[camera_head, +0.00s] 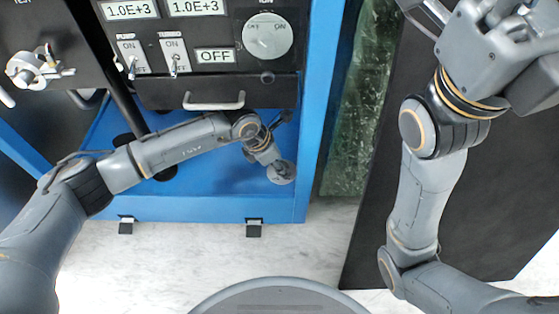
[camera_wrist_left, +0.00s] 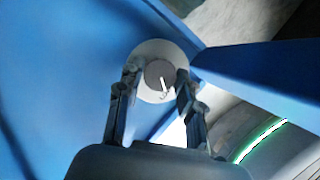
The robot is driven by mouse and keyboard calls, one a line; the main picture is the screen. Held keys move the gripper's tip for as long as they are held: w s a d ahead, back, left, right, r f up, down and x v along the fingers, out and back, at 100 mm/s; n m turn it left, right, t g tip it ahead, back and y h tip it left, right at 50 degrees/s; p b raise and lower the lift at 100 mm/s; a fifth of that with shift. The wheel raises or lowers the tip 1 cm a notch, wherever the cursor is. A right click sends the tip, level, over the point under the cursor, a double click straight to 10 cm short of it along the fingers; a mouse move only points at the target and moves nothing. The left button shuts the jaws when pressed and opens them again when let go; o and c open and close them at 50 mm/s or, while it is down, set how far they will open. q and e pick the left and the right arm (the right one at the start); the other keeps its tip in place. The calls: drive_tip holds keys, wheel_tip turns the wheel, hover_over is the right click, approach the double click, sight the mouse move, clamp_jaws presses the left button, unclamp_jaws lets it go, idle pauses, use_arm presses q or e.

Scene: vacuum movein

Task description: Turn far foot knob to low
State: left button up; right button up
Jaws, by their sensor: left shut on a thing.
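A foot knob (camera_wrist_left: 158,73), a grey disc with a white pointer mark on a paler round plate, sits on the blue base in the left wrist view. The pointer lies roughly up and down in that picture; no setting label is legible. In the head view the round foot part (camera_head: 282,174) shows near the front right corner of the blue frame. My left gripper (camera_wrist_left: 156,82) is shut on the knob, one finger on each side. It also shows small and partly hidden in the head view (camera_head: 277,163). My right gripper is cut off at the top right, its fingers unclear (camera_head: 430,12).
The blue frame (camera_head: 313,110) borders the base on the right and front. Above my left arm is a black panel with switches, a large dial (camera_head: 267,36) and a drawer handle (camera_head: 215,104). A dark board (camera_head: 500,220) lies behind my right arm.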

use_arm(q)
drive_tip(key=o, duration=1.2)
drive_tip(key=shift+a+r, duration=0.15)
drive_tip(key=shift+r, duration=0.15)
drive_tip(key=s+a, duration=0.1)
drive_tip(key=a, duration=0.2)
drive_tip(key=s+a, duration=0.2)
drive_tip(key=a, duration=0.2)
drive_tip(key=s+a, duration=0.2)
drive_tip(key=a, duration=0.2)
drive_tip(key=shift+a+r, duration=0.1)
drive_tip(key=shift+r, duration=0.1)
drive_tip(key=shift+s, duration=0.1)
